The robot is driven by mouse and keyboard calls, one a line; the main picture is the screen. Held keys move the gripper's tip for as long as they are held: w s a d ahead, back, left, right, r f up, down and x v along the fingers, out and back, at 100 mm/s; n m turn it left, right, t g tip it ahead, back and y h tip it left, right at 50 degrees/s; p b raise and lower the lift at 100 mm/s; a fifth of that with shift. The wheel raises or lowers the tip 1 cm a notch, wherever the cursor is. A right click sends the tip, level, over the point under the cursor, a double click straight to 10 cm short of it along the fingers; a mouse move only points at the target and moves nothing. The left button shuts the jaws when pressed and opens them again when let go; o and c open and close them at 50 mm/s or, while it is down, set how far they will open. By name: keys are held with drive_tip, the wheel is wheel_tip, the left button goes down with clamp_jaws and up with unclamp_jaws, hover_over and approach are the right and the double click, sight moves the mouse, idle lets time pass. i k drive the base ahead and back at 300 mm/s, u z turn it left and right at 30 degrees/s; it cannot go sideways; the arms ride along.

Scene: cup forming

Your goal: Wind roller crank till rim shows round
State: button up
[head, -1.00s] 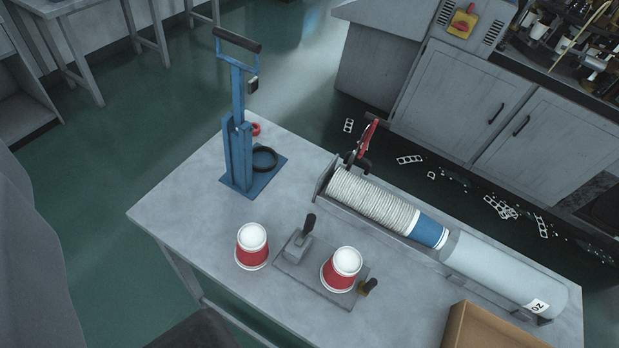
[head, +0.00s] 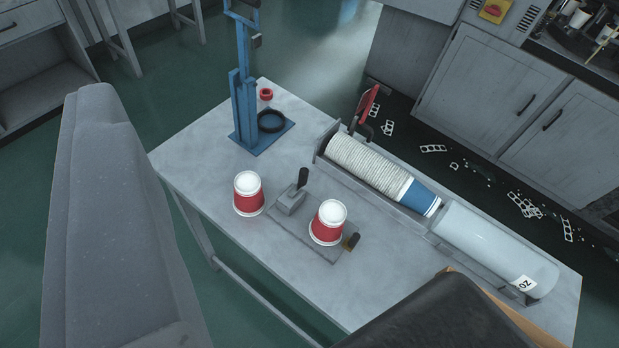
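A grey base plate (head: 300,238) lies on the table and looks like the roller fixture. A block with an upright black handle (head: 302,178) stands at its left end. A red-and-white paper cup (head: 327,224) stands upside down on the plate. A small dark knob with a brass-coloured end (head: 351,242) sticks out beside it; I cannot tell which handle is the crank. The cup's rim faces down, and its roundness cannot be judged. A second red-and-white cup (head: 248,194) stands upside down to the left. I see no gripper fingers.
A blue hand press (head: 246,110) stands at the far left table corner. Large grey and dark shapes block the left and bottom right. The table's front left is clear.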

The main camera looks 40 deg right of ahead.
sight(303, 178)
drive_tip(key=z, duration=0.05)
drive_tip(key=i, duration=0.9)
drive_tip(key=u, duration=0.1)
